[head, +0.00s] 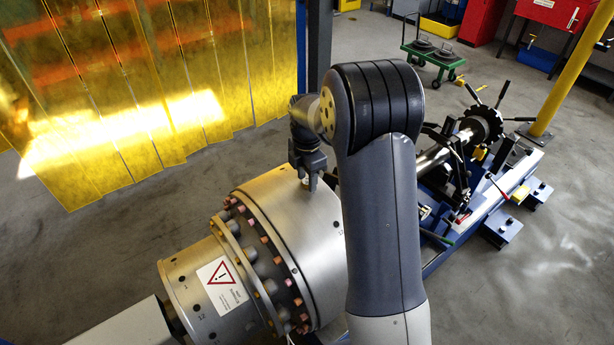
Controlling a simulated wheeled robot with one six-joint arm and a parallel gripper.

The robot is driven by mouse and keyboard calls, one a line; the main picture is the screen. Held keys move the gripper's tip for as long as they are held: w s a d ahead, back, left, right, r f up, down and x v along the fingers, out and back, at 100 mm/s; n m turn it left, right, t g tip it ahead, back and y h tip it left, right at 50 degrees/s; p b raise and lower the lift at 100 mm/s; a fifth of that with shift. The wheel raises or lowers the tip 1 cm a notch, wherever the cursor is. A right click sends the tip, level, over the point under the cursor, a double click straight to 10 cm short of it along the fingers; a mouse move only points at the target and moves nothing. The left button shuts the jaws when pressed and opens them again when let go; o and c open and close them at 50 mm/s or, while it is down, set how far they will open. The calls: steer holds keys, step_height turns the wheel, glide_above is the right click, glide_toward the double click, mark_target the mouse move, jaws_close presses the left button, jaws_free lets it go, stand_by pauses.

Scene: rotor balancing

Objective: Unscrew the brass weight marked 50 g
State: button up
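My gripper (309,183) points down at the top of a large silver rotor drum (300,225), just behind its flange. Its fingertips are at or very close to the drum surface. They are too small and dark to show whether they are open or shut, or whether anything is between them. I cannot make out a brass weight marked 50 g; it may be hidden by the gripper or my arm. Several copper-coloured bolts (271,250) ring the flange. My arm covers the right part of the drum.
A smaller silver cylinder (205,290) with a warning label (222,285) joins the flange at lower left. Yellow strip curtains (130,90) hang at upper left. A blue machine bed (485,210) with a shaft stands right. A green cart (435,55) stands on open floor behind.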

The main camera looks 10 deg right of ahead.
jaws_close()
steer(key=n, duration=0.4)
steer(key=shift+n, duration=0.3)
steer(key=n, duration=0.5)
steer(key=shift+r, duration=0.1)
steer(key=shift+r, duration=0.1)
steer(key=shift+r+p, duration=0.8)
steer(key=shift+r, duration=0.05)
steer(key=shift+r+p, duration=1)
steer(key=shift+r, duration=1.5)
